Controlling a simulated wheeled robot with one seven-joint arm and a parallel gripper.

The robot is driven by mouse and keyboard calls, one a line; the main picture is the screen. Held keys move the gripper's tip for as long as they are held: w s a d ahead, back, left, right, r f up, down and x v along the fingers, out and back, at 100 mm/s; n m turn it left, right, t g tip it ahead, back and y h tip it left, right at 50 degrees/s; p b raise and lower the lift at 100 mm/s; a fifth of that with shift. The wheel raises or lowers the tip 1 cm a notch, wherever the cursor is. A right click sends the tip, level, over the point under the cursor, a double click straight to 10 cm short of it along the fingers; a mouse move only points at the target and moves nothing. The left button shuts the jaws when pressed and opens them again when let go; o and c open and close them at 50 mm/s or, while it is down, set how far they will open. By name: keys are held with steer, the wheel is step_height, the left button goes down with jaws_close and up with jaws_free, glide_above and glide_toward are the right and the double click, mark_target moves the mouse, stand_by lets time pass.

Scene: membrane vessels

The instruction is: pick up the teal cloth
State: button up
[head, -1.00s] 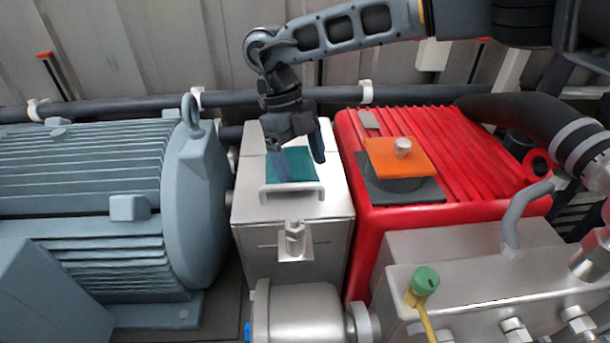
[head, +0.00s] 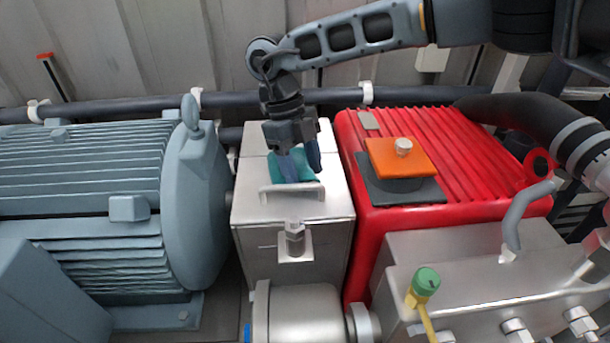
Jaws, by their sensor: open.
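The teal cloth (head: 304,172) lies on top of the silver metal box (head: 332,196), behind its bar handle. My gripper (head: 302,176) points down over the cloth with its two fingers apart. The fingertips are at or just above the cloth; I cannot tell whether they touch it. The fingers and hand hide part of the cloth, and its visible part looks a little bunched between them.
A bar handle (head: 291,189) stands at the box's front edge. A grey-blue motor (head: 90,190) is close on the left. A red ribbed housing (head: 465,150) is close on the right, with an orange plate (head: 400,158) on it. A dark pipe (head: 230,101) runs behind.

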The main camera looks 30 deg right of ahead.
steer(key=c, duration=0.8)
steer(key=shift+c, duration=0.7)
steer(key=shift+r, duration=0.2)
jaws_close()
step_height(320, 180, up, 12)
steer(key=p, duration=0.8)
steer(key=shift+f+p, duration=0.2)
steer(key=shift+p, duration=0.1)
